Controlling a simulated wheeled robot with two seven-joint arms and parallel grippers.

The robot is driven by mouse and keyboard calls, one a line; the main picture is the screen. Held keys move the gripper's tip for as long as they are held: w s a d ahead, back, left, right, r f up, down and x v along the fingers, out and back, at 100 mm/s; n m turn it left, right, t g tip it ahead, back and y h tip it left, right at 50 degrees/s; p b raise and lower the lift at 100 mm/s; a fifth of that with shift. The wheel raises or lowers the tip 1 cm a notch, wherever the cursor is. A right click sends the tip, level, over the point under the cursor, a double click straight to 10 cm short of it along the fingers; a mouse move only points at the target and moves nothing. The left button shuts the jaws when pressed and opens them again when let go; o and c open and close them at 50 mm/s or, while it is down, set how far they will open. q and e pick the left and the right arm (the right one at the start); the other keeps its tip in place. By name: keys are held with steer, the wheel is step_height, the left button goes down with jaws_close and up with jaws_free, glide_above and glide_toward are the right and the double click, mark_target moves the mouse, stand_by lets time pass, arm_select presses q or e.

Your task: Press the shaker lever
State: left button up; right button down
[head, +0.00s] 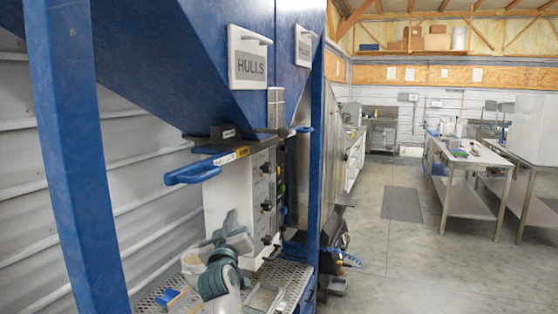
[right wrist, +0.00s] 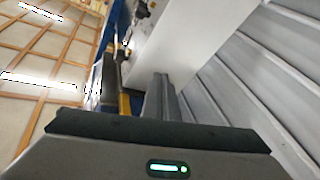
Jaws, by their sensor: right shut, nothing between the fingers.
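A dark lever-like bar (head: 271,131) with a rounded end sticks out beside a black block (head: 222,132) under the blue hopper. The block's small label is too small to read, so I cannot be sure this is the shaker lever. My right gripper (head: 238,232) is below the handle, in front of the white control box, apart from the lever. In the right wrist view its fingers (right wrist: 161,97) are together and empty. My left gripper is out of view.
The white control box (head: 229,207) carries several black knobs. A blue frame post (head: 78,160) stands at the left and another to the right of the box. Open floor (head: 400,255) is at the right.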

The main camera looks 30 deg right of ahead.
mark_target(259, 131)
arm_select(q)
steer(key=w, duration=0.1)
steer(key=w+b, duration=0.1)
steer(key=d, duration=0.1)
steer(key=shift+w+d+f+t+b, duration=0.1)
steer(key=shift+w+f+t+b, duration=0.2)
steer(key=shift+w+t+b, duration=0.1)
arm_select(e)
steer(key=s+d+r+m+h, duration=0.2)
steer(key=s+r, duration=0.1)
steer(key=r, duration=0.5)
steer(key=s+d+r+m+g+h, duration=0.1)
steer(key=s+r+m+h, duration=0.1)
steer(key=r, duration=0.6)
steer(key=s+d+r+m+h, duration=0.2)
steer(key=s+r+h, duration=0.2)
steer(key=r, duration=0.4)
steer(key=shift+s+d+r+m+g, duration=0.3)
steer(key=shift+s+r+m, duration=0.1)
steer(key=shift+s, duration=0.45)
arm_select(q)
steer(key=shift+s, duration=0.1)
